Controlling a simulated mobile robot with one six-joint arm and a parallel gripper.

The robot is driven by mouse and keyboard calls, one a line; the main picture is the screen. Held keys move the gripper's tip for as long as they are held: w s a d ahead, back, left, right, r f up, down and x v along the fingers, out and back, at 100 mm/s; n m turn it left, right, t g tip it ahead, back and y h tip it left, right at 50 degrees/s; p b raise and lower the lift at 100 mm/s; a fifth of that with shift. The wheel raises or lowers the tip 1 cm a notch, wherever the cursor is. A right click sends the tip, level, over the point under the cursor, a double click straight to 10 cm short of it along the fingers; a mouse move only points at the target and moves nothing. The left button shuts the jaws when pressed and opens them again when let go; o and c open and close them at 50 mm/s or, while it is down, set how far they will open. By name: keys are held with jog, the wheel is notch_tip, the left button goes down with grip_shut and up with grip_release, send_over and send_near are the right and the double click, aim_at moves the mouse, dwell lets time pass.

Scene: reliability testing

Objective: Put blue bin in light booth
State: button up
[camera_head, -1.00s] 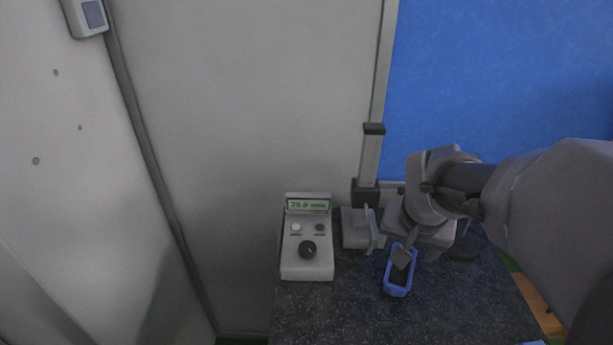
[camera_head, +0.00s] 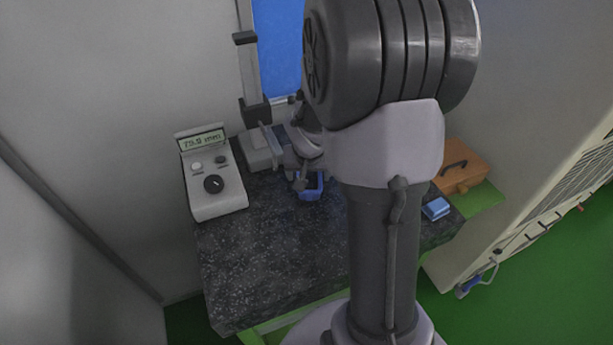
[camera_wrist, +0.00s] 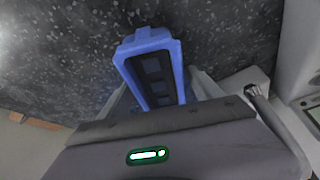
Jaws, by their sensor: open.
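The blue bin (camera_head: 314,192) is a small, open, rectangular tray on the dark speckled bench top (camera_head: 270,245). My arm partly covers it in the head view. In the wrist view the blue bin (camera_wrist: 149,45) shows from above, with dark compartments inside, its near end hidden by my gripper's body. My gripper (camera_wrist: 163,88) is open, with one finger on each side of the bin's near end. Whether the fingers touch it, I cannot tell. My gripper (camera_head: 303,178) is low over the bin in the head view. I cannot make out a light booth in these views.
A white device with a display and knob (camera_head: 213,180) stands left of the bin. A grey instrument with a vertical column (camera_head: 252,85) stands behind. A small blue box (camera_head: 436,208) and an orange case (camera_head: 462,168) lie to the right. The front left bench top is clear.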

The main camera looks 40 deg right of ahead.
jog(key=shift+s+r, duration=0.15)
dwell(0.3)
grip_shut()
